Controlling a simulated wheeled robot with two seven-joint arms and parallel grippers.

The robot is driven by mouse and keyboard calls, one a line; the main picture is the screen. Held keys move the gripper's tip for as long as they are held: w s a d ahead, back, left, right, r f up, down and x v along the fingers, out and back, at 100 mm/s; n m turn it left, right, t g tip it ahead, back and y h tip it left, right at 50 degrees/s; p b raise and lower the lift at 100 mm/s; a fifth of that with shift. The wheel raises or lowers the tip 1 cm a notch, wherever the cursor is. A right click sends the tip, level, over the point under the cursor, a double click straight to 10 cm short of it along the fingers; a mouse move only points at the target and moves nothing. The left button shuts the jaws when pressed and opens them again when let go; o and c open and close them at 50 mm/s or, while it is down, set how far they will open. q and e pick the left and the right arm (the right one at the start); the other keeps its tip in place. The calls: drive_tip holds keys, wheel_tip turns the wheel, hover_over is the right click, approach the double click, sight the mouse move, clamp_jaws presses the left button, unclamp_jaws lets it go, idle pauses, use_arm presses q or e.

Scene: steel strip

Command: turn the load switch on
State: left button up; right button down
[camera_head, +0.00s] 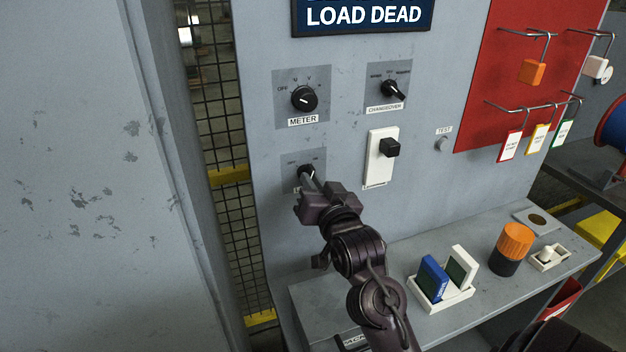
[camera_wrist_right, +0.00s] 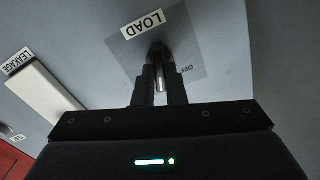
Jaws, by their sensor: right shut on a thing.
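The load switch (camera_head: 306,169) is a black rotary knob on a darker grey plate at the lower left of the panel. In the right wrist view the knob (camera_wrist_right: 158,52) shows between the fingertips, near an upside-down LOAD label (camera_wrist_right: 143,25) and an OFF mark. My right gripper (camera_head: 307,180) reaches up to the panel and is shut on the knob; its two fingers (camera_wrist_right: 158,72) stand on either side of it. The gripper hides most of the knob and label in the head view, and I cannot tell which mark the knob points to. My left gripper is not in view.
Above are the METER knob (camera_head: 304,98) and the CHANGEOVER knob (camera_head: 393,89). A white leakage unit with a black block (camera_head: 390,147) is close on the right. A shelf (camera_head: 480,310) below holds a tray with cards and an orange-black cylinder (camera_head: 513,243). A grey cabinet side (camera_head: 80,200) stands left.

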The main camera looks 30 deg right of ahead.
drive_tip(key=m, duration=0.4)
drive_tip(key=shift+m+p, duration=0.4)
idle(0.4)
drive_tip(key=c, duration=1.5)
unclamp_jaws()
